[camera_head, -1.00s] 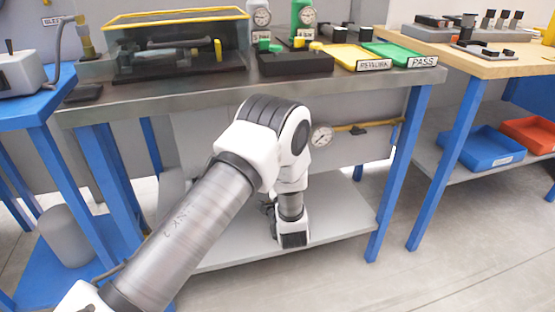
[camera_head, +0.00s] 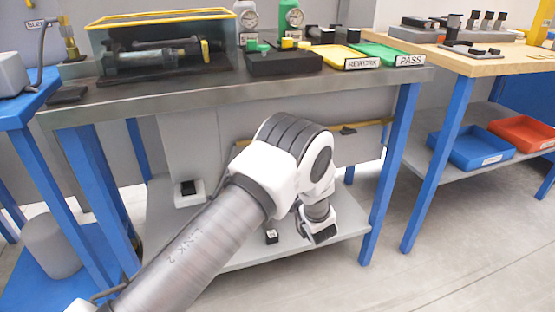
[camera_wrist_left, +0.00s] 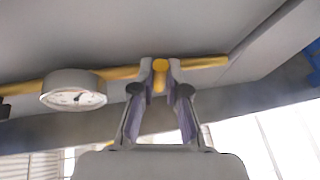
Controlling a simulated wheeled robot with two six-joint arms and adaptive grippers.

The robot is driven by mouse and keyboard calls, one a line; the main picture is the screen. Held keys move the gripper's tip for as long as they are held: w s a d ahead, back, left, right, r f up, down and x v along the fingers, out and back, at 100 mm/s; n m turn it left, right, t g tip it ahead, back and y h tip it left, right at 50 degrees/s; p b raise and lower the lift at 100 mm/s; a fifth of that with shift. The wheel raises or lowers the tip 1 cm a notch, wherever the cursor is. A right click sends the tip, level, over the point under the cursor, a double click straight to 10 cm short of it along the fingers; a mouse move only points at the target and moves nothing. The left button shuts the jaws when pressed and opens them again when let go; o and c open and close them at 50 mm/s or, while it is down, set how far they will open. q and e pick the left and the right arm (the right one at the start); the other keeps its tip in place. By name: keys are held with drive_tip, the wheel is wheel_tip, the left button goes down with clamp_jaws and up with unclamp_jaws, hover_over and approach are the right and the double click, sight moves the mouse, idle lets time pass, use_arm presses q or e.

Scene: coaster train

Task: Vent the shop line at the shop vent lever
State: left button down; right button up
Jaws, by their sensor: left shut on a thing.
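In the left wrist view, a short yellow lever (camera_wrist_left: 160,80) hangs from a yellow pipe (camera_wrist_left: 205,63) under the bench. My left gripper (camera_wrist_left: 160,68) is shut on this lever, with one finger on each side of it. A round white-faced gauge (camera_wrist_left: 74,98) sits on the pipe to the left. Part of the yellow pipe (camera_head: 372,124) shows to the right of the arm. The gauge is hidden there. My right gripper is not in view.
The steel bench (camera_head: 300,84) overhangs the arm, with blue legs (camera_head: 391,170) on either side. A wooden bench (camera_head: 500,66) stands at the right.

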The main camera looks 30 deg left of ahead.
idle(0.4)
use_arm(q)
drive_tip(key=c, duration=1.2)
unclamp_jaws()
drive_tip(key=v, duration=1.2)
drive_tip(key=shift+f, duration=0.1)
drive_tip(key=shift+f, duration=0.1)
